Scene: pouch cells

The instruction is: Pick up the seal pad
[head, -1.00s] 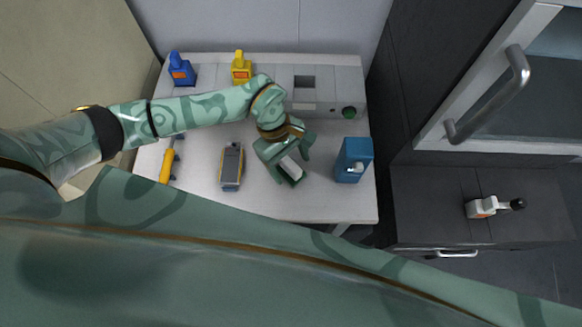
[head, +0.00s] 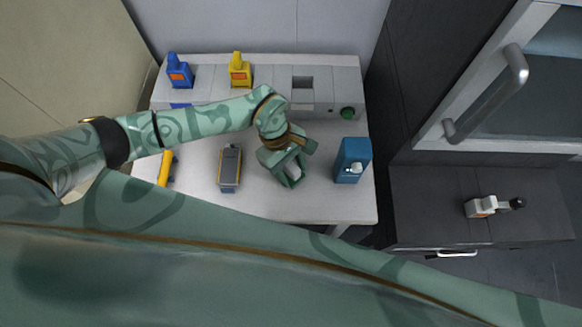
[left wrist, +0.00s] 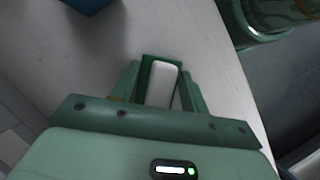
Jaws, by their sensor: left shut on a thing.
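My left gripper (head: 289,174) is over the right middle of the white table, pointing down toward its front. It is shut on a small white piece, which I take to be the seal pad. In the left wrist view the seal pad (left wrist: 165,82) shows as a bright white, rounded shape between the green fingers. In the head view the fingers hide most of it. I cannot tell whether it touches the table. My right gripper is not in view.
A blue container (head: 352,160) stands close right of the gripper, and a grey, yellow-edged device (head: 230,168) lies left. A yellow-handled tool (head: 166,168) is farther left. Behind are a blue bottle (head: 180,72), a yellow bottle (head: 240,71) and a grey unit with a green knob (head: 348,113).

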